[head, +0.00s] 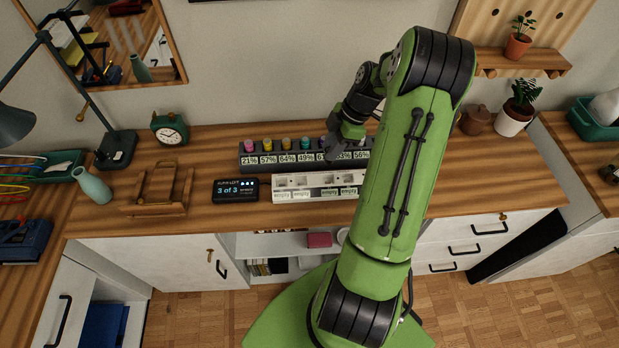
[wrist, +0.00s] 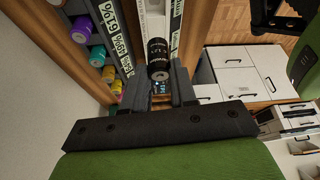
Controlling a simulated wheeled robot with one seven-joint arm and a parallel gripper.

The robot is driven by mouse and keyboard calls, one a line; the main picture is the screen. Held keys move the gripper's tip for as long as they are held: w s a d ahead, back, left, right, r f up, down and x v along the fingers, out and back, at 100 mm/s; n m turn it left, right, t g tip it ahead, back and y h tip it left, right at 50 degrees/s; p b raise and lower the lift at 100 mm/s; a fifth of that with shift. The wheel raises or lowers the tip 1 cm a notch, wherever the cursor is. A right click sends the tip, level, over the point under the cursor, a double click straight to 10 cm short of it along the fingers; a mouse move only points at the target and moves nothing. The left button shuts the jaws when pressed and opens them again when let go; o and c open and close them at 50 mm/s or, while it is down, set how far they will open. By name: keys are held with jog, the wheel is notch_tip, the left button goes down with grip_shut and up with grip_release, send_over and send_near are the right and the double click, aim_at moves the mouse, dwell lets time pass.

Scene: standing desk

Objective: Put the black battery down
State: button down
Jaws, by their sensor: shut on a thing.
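My gripper (wrist: 158,88) is shut on the black battery (wrist: 158,56), which shows between the two dark fingers in the wrist view. In the head view my gripper (head: 338,143) is over the right part of the dark battery rack (head: 243,159), and the battery cannot be made out there. The rack holds several coloured batteries above percent labels. In front of it lies a white tray (head: 281,195) with "empty" labels. In the wrist view the battery overlaps the white tray (wrist: 153,10); I cannot tell whether they touch.
A small black display (head: 236,190) reading "3 of 3" is left of the tray. A wooden stand (head: 160,190), a teal vase (head: 93,186) and a green clock (head: 170,129) are farther left. A potted plant (head: 515,119) stands at right.

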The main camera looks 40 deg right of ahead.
notch_tip(320, 180, down, 10)
jog(key=shift+s+d+b, duration=0.15)
jog(key=shift+b, duration=0.3)
jog(key=shift+f, duration=0.15)
jog(key=c, duration=0.9)
grip_release()
